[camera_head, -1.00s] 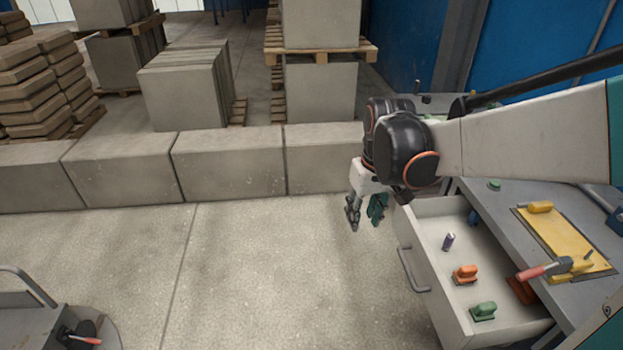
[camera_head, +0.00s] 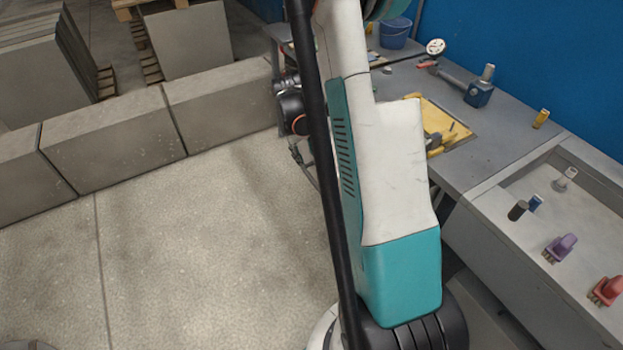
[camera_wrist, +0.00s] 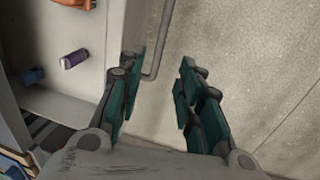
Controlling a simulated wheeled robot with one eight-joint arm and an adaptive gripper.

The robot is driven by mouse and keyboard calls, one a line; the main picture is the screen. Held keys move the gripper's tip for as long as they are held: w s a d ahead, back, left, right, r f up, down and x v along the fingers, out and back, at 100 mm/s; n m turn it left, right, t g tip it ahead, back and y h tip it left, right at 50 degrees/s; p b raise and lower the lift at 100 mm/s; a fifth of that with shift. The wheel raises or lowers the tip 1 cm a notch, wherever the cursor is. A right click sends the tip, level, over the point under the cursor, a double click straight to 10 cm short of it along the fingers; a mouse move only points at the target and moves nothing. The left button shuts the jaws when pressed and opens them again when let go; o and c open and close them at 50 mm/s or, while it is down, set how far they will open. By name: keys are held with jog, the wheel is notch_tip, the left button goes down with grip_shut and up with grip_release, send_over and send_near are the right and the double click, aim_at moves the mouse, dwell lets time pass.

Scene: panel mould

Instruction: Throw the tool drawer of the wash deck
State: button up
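The tool drawer (camera_wrist: 88,98) stands open at the left of the wrist view. The wash deck (camera_head: 452,165) is at the right.
A shallow tray (camera_head: 520,250) at the right holds small cylinders, a purple brush (camera_head: 560,246) and a red brush (camera_head: 606,291). A yellow board (camera_head: 455,118) and a blue clamp block (camera_head: 478,95) are on the deck. Concrete blocks (camera_head: 115,150) line the left; the floor (camera_head: 200,260) between is clear.

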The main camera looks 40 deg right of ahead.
aim_at(313, 181)
jog(key=f+b, duration=0.1)
jog(key=f, duration=0.3)
jog(key=d+f+b, duration=0.1)
jog(key=f, duration=0.2)
jog(key=d+f+b, duration=0.1)
jog(key=f+b, duration=0.1)
jog(key=f, duration=0.2)
jog(key=shift+s+f, duration=0.25)
jog(key=shift+f, duration=0.1)
jog(key=shift+c, duration=0.6)
grip_shut()
